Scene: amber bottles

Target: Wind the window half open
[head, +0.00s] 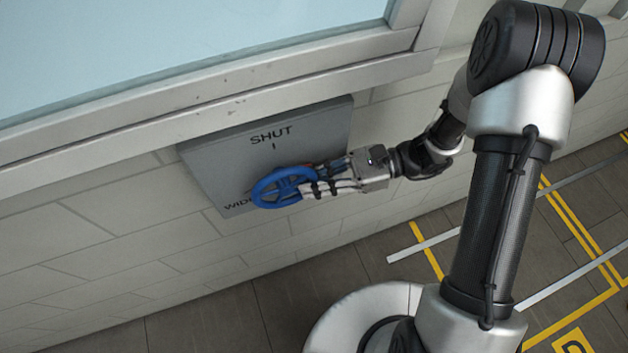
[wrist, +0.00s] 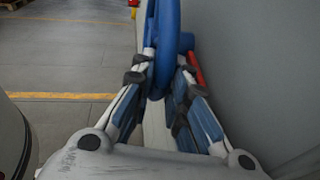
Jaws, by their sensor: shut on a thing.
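The blue handwheel (head: 262,192) sits on a grey panel (head: 215,160) below the window (head: 200,45). The panel reads SHUT with a tick at the top and WIDE, partly hidden, at the lower left. My gripper (head: 312,187) reaches in from the right and is shut on the wheel's right rim. In the wrist view the blue rim (wrist: 167,40) stands between the two fingers of my gripper (wrist: 162,85). A red part (wrist: 194,68) shows beside the wheel, near the panel; in the head view my fingers mostly hide it.
A pale tiled wall (head: 130,240) surrounds the panel, and the window's metal frame (head: 230,100) juts above it. The dark floor (head: 215,315) below has yellow and pale lines at right. Open floor shows at left in the wrist view.

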